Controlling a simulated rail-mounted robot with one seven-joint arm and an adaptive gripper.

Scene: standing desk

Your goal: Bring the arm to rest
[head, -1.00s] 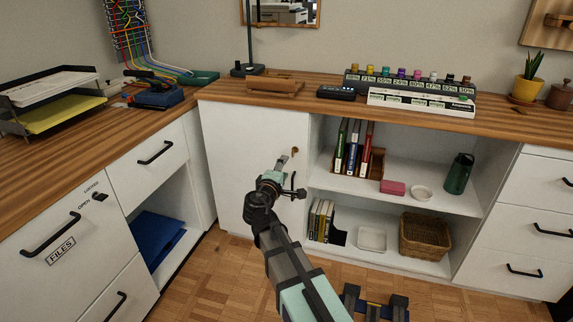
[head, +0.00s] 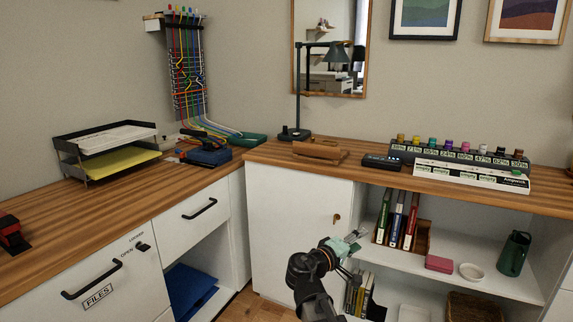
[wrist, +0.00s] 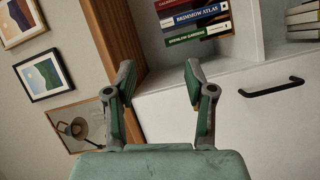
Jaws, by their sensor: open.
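My gripper (head: 352,241) is in front of the cabinet below the desk top, near the shelf opening, in the head view. In the wrist view its two fingers (wrist: 158,85) stand wide apart with nothing between them. The gripper is open and empty. Past the fingers the wrist view shows the cabinet front and several books (wrist: 198,22) on a shelf. My forearm reaches up from the bottom of the head view.
The wooden desk top (head: 225,181) runs along the walls. It carries a paper tray (head: 110,150), a lamp (head: 297,100) and a row of bottles (head: 450,150). A white cabinet door (head: 290,220) stands close behind my gripper. Open shelves (head: 455,262) lie to the right.

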